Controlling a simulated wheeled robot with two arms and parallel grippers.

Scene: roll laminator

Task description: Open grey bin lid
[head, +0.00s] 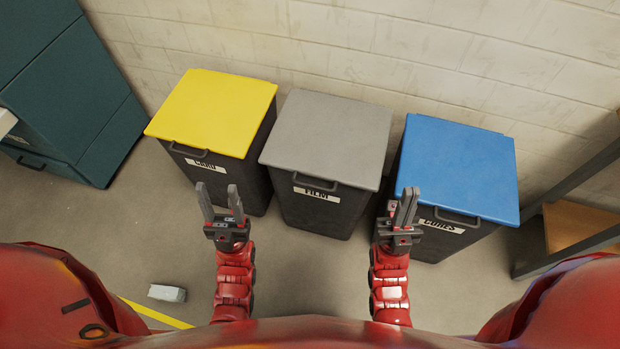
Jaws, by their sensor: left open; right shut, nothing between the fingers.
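The grey bin lid (328,135) lies flat and closed on the middle black bin (316,217), which carries a label reading FILM. A dark handle (316,184) sits at the lid's front edge. My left gripper (220,200) is open and empty, in front of the yellow-lidded bin and left of the grey lid's handle. My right gripper (403,205) is shut and empty, to the right of the FILM bin and over the left front edge of the blue-lidded bin. Neither gripper appears to touch the grey lid.
A yellow-lidded bin (214,111) stands left, a blue-lidded bin (458,168) right; both lids are closed. A pale brick wall (350,45) is behind. A teal cabinet (65,90) stands at far left, a shelf rack (575,225) at far right. A small grey block (167,293) lies on the floor.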

